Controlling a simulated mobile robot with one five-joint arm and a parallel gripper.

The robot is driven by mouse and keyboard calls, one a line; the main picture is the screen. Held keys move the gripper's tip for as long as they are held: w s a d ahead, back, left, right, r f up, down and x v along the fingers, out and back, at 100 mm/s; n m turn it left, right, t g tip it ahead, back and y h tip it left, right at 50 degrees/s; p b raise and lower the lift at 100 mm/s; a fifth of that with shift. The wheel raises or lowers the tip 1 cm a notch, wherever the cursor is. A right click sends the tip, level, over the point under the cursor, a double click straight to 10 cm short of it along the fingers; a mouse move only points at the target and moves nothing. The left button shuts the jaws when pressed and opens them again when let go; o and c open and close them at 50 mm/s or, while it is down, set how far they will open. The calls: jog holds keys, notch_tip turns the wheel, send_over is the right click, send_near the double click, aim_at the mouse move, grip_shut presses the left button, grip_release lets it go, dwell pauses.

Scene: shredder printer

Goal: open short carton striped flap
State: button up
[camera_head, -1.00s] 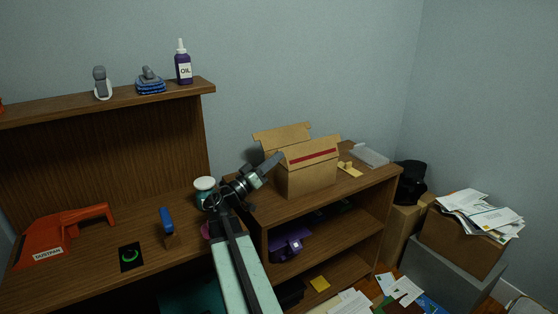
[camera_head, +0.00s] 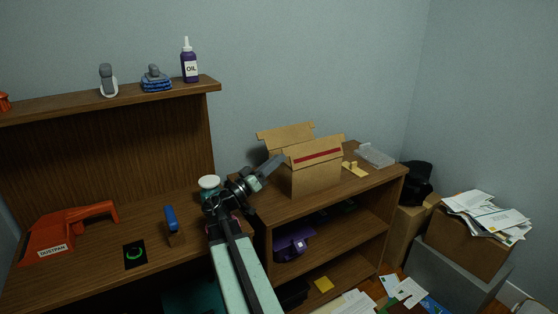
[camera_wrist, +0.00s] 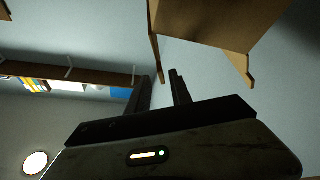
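The short carton (camera_head: 316,180) is a tan cardboard box on the shelf unit's top. Its striped flap (camera_head: 318,154), with a dark red band, stands tilted up along the near top edge. Another plain flap (camera_head: 286,134) sticks up behind it. My gripper (camera_head: 280,158) is at the carton's left, its tip close to the left end of the striped flap. In the wrist view my gripper (camera_wrist: 160,80) has its two fingers apart, and cardboard (camera_wrist: 215,22) hangs in above them. A thin cardboard edge comes down near the fingertips; I cannot tell whether it lies between them.
A small tan piece (camera_head: 354,169) and a clear tray (camera_head: 375,155) lie right of the carton. A white-lidded jar (camera_head: 209,182) stands beside my arm. The desk holds an orange dustpan (camera_head: 60,235) and a blue-handled item (camera_head: 171,219). The wall is close behind.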

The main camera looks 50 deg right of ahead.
jog(key=s+b+v, duration=0.1)
jog(key=b+v, duration=0.1)
jog(key=v, duration=0.4)
jog(key=shift+w+a, duration=0.25)
